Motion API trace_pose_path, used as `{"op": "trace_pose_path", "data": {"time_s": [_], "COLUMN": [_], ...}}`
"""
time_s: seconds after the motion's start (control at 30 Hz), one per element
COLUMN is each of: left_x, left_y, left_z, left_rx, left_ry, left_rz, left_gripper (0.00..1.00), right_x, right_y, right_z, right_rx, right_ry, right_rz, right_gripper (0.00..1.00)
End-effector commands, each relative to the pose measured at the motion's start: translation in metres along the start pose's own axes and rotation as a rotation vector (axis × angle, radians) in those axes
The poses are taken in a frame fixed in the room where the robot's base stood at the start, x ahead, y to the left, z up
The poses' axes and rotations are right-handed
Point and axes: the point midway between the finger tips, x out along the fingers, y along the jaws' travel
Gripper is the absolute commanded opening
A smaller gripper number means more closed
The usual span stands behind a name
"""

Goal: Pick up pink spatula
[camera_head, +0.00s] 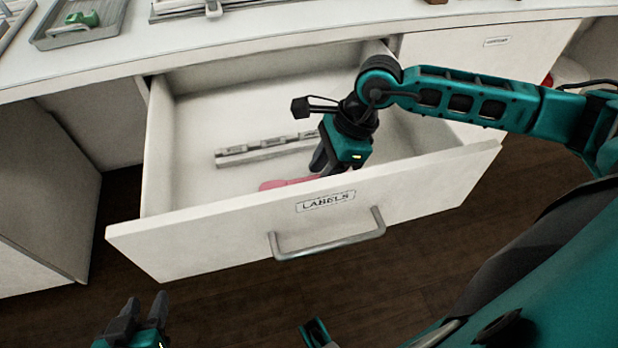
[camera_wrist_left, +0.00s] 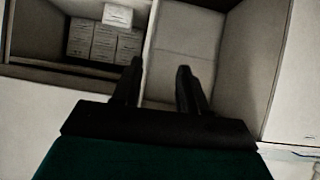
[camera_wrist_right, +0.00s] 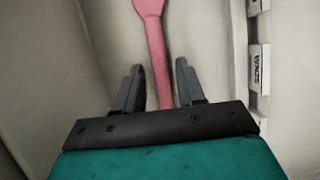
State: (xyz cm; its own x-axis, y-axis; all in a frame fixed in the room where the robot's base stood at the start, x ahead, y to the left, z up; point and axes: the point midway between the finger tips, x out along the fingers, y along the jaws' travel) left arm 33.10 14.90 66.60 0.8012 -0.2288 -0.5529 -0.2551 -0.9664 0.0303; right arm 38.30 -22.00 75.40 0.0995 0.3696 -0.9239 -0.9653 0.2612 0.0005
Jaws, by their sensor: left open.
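The pink spatula (camera_head: 283,184) lies on the floor of the open drawer, close behind its front panel; my right gripper hides part of it. My right gripper (camera_head: 320,166) reaches down into the drawer over it. In the right wrist view the spatula's handle (camera_wrist_right: 157,58) runs between the two spread fingers (camera_wrist_right: 160,85), with a gap on each side. Its wider end is cut off at the top. My left gripper (camera_head: 142,304) is outside the drawer, low at the left, open and empty. Its spread fingers also show in the left wrist view (camera_wrist_left: 158,80).
The drawer front (camera_head: 420,195) bears a LABELS plate and a metal handle (camera_head: 330,245). A pale strip with raised blocks (camera_head: 265,149) lies in the drawer. The counter (camera_head: 250,35) above holds a grey tray (camera_head: 107,32) with a green item. Boxes (camera_wrist_left: 100,42) stand in a cabinet.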

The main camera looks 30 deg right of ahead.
Motion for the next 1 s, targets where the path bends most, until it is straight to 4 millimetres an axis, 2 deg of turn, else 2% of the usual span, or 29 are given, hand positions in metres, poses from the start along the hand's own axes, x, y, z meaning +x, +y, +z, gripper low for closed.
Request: {"op": "trace_pose_path", "data": {"time_s": [0.03,0.4,0.77,1.0], "left_x": [0.000,-0.001,-0.001,-0.008], "left_y": [0.000,0.000,0.000,0.001], "left_z": [0.001,0.002,0.002,-0.009], "left_rx": [0.000,-0.001,-0.001,-0.001], "left_ry": [-0.002,-0.004,-0.004,-0.005], "left_rz": [0.000,0.000,0.000,0.000], "left_gripper": [0.43,0.43,0.43,0.43], "right_x": [0.000,0.000,-0.002,-0.021], "right_y": [0.000,0.000,-0.001,-0.006], "right_z": [0.000,0.000,0.000,0.005], "right_rx": [0.000,0.000,0.001,0.004], "right_ry": [0.000,0.000,0.000,0.000], "right_rz": [0.000,-0.001,-0.001,-0.005], "right_gripper": [0.34,0.00,0.00,0.00]}}
